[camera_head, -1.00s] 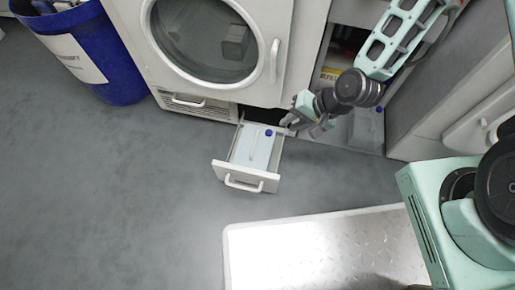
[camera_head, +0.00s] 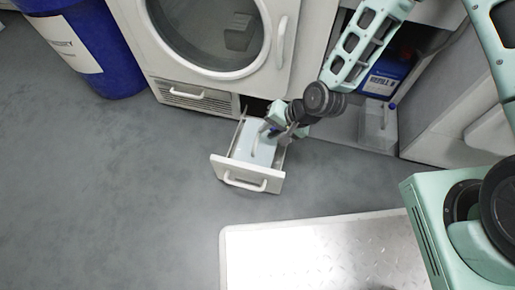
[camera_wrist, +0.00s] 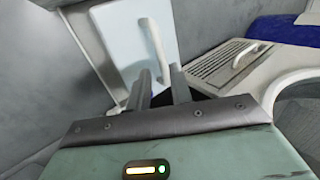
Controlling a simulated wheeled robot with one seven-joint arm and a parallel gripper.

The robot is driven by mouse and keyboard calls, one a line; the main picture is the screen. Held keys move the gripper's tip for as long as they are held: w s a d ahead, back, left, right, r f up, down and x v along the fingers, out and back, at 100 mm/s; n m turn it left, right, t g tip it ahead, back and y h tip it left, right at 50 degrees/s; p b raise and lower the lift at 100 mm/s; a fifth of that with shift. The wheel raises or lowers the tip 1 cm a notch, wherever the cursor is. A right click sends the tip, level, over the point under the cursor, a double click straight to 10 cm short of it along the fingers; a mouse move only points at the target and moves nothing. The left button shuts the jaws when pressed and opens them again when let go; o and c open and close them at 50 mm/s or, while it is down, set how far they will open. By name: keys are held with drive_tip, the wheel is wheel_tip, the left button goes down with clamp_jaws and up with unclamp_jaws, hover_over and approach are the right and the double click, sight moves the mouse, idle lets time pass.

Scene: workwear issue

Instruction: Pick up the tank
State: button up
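The tank (camera_head: 243,150), a pale blue-white box with a raised handle, lies in the pulled-out drawer (camera_head: 232,173) below the round-door machine. My gripper (camera_head: 272,133) is over the right rear part of the drawer and hides part of the tank, including most of its blue cap. In the wrist view the tank (camera_wrist: 126,38) and its white handle (camera_wrist: 157,50) are just beyond my fingertips (camera_wrist: 160,72). I cannot tell whether either finger touches the tank.
The white machine (camera_head: 285,45) stands behind the drawer, with a vent panel (camera_head: 197,98) to the left. A blue bin (camera_head: 85,50) is at the far left. A clear container (camera_head: 377,128) and a blue package (camera_head: 384,79) are in the right-hand bay. A metal platform (camera_head: 310,250) lies in front.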

sight(258, 136)
drive_tip(key=b+x, duration=0.3)
drive_tip(key=x, duration=0.1)
drive_tip(key=shift+a+f+b, duration=0.3)
drive_tip(key=shift+b, duration=0.05)
drive_tip(key=shift+r, duration=0.1)
clamp_jaws()
idle(1.0)
